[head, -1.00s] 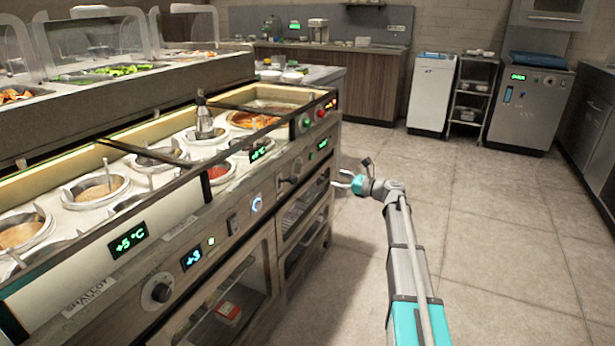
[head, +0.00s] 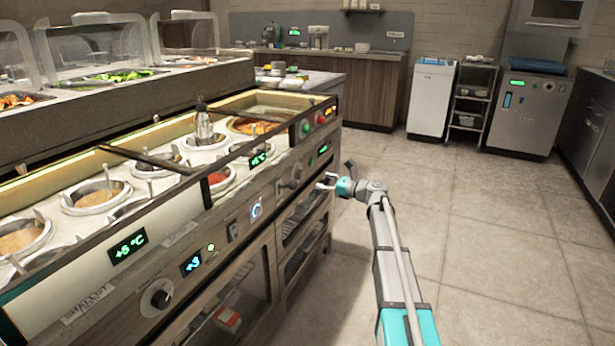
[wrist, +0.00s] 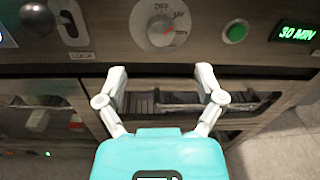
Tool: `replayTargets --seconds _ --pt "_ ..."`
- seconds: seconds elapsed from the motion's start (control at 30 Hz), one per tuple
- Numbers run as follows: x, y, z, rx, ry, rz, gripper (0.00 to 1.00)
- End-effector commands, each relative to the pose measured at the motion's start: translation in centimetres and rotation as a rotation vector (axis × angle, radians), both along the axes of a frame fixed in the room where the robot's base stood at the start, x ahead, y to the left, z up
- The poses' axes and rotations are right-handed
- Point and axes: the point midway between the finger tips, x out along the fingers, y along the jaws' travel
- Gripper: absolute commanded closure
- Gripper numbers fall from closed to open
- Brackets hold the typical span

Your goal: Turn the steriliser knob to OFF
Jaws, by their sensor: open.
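The steriliser knob (wrist: 160,30) is a pale round knob on a dial plate in the wrist view, with OFF lettered at its top. In the head view my gripper (head: 331,182) is just right of the counter's front panel. The knob is too small there to make out surely.
Right of the knob are a green button (wrist: 236,32) and a green 30 MIN display (wrist: 297,32). Left of it are a switch plate (wrist: 70,22) and a dark round handle (wrist: 37,17). A rack opening (wrist: 180,100) lies below. The floor (head: 490,240) to the right is clear.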

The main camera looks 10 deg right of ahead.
Motion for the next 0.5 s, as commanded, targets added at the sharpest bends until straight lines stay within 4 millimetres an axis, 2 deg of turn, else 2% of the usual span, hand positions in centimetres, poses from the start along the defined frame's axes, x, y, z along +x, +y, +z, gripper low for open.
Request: replayTargets --seconds 0.3,0.5 --pt "3.3 3.9 0.0 0.000 0.000 0.001 0.13" --pt "4.6 5.6 0.0 0.000 0.000 0.001 0.13"
